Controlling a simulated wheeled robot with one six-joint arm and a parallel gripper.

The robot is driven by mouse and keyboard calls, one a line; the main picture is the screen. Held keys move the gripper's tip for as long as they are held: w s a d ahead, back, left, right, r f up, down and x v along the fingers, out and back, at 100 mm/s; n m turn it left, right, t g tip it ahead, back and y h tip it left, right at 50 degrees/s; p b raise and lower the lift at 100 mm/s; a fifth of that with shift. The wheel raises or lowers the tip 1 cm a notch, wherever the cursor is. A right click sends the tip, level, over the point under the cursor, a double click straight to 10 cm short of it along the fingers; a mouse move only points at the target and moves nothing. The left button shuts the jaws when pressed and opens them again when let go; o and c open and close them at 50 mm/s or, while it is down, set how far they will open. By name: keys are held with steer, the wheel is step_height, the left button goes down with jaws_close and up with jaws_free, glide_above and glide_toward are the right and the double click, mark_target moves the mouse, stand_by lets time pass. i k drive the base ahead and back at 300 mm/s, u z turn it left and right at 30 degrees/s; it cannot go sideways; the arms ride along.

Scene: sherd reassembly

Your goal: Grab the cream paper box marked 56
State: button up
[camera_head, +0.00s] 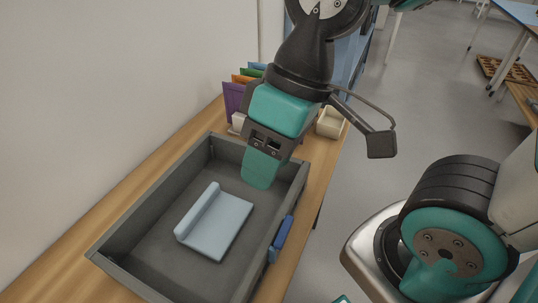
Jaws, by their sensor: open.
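A small cream box (331,122) stands on the wooden bench at the back right, just beyond my gripper in the picture. Its top looks open, and no number on it can be read from here. My gripper (260,170) points down over the far end of a grey tray, left of and nearer than the cream box. It is open, with nothing seen between its fingers; the fingers overlap in this view. It is apart from the cream box. My wrist hides part of the bench beside the box.
The grey tray (123,230) on the bench (75,250) holds a pale blue L-shaped piece (222,225). A blue handle-like part (281,238) is on its right wall. Upright coloured folders (233,100) stand behind it. A wall borders the left; open floor lies right.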

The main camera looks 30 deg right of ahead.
mark_target(331, 123)
steer(key=u, duration=0.05)
steer(key=k, duration=1.15)
steer(key=z, duration=0.7)
steer(key=i, duration=1.55)
steer(key=u, duration=0.5)
